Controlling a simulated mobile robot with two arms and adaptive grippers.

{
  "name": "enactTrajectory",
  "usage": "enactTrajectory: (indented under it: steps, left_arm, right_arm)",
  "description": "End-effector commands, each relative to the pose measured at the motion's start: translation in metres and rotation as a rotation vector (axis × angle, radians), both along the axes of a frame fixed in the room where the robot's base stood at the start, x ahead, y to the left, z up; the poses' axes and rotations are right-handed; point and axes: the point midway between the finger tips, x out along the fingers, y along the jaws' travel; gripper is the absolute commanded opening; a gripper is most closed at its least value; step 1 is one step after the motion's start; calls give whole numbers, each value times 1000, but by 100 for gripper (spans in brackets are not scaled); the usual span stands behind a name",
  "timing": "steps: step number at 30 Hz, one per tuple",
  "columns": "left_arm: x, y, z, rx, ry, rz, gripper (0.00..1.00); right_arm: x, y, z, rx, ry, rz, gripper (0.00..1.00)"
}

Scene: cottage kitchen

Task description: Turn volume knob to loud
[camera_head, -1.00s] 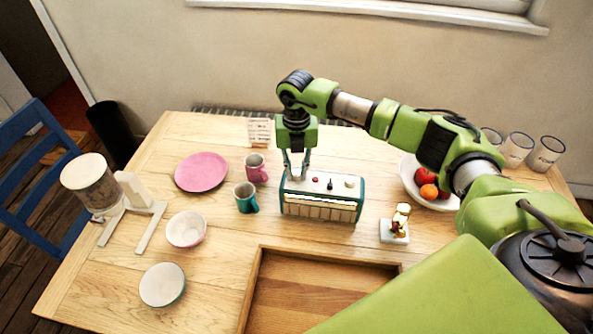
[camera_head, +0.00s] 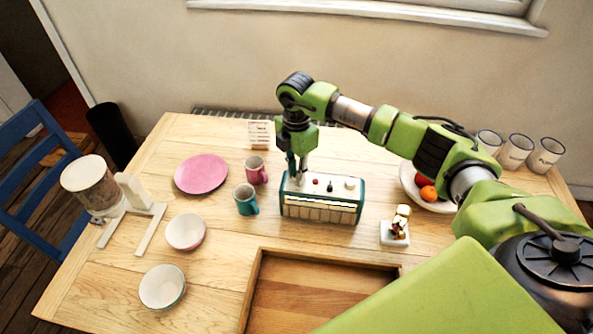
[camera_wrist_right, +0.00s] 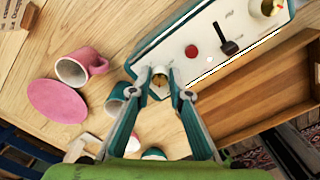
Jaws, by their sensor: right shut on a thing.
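The teal and white radio (camera_head: 322,210) stands on the wooden table, its white top facing up. My right gripper (camera_head: 297,182) points down at the left end of that top. In the right wrist view, my right gripper (camera_wrist_right: 160,80) has its two fingertips around a small round knob (camera_wrist_right: 160,72) and is shut on it. The fingers partly hide the knob. Another pale knob (camera_head: 350,183) sits at the right end of the top. A red button (camera_wrist_right: 192,51) and a black lever (camera_wrist_right: 229,47) lie between them. Which knob is marked volume cannot be read. My left gripper is out of view.
A teal mug (camera_head: 245,200) and a pink mug (camera_head: 256,171) stand just left of the radio. A small figurine (camera_head: 397,232) and a fruit bowl (camera_head: 440,204) are to its right. A wooden tray (camera_head: 310,292) lies in front.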

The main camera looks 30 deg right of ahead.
Motion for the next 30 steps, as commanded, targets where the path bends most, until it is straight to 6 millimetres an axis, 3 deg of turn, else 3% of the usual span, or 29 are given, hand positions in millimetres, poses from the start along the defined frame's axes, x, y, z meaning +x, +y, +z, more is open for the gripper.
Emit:
enactTrajectory:
  steps: [13, 30]
  left_arm:
    - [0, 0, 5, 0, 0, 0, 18]
    - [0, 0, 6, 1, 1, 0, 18]
  right_arm:
    - [1, 0, 2, 1, -2, -267, 0]
    - [1, 0, 1, 1, -3, -323, 0]
